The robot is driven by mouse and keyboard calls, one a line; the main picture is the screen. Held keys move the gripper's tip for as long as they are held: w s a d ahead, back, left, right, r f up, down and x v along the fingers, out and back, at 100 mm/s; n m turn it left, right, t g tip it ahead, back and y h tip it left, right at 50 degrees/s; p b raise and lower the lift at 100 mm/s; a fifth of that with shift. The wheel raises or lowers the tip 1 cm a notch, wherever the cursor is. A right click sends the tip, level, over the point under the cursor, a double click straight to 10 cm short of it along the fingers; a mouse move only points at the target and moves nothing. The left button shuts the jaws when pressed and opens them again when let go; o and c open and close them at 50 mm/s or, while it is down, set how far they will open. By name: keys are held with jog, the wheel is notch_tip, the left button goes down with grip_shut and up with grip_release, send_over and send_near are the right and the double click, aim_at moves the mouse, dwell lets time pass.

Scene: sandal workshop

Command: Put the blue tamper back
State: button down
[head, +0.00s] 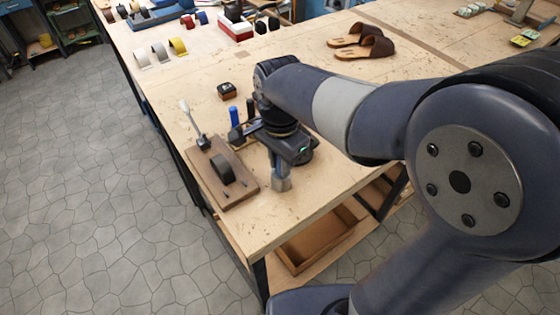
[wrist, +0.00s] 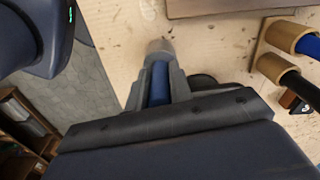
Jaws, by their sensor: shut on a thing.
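My gripper (head: 279,168) is shut on the blue tamper, pointing down over the workbench near its front right edge. The tamper's blue body (wrist: 159,84) shows between the fingers in the wrist view, with a grey end (wrist: 160,47) beyond them. In the head view the grey end (head: 282,184) shows below the gripper; I cannot tell whether it touches the bench top. Another blue handle (head: 233,116) and a black handle (head: 250,107) stand behind my gripper. In the wrist view they sit in tan round holders (wrist: 284,34), (wrist: 267,67).
A brown board (head: 241,183) with a black loop and an upright lever stands just left of my gripper. A small dark box (head: 227,90) lies behind it. Brown sandals (head: 364,46) lie farther back. A wooden bin (head: 315,243) is below the bench top.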

jog(key=shift+f, duration=0.2)
jog(key=shift+f, duration=0.15)
jog(key=c, duration=1.3)
grip_release()
notch_tip(320, 180, up, 12)
jog(key=shift+r, duration=0.25)
jog(key=shift+f, duration=0.15)
notch_tip(320, 180, down, 12)
jog(key=shift+r, duration=1.6)
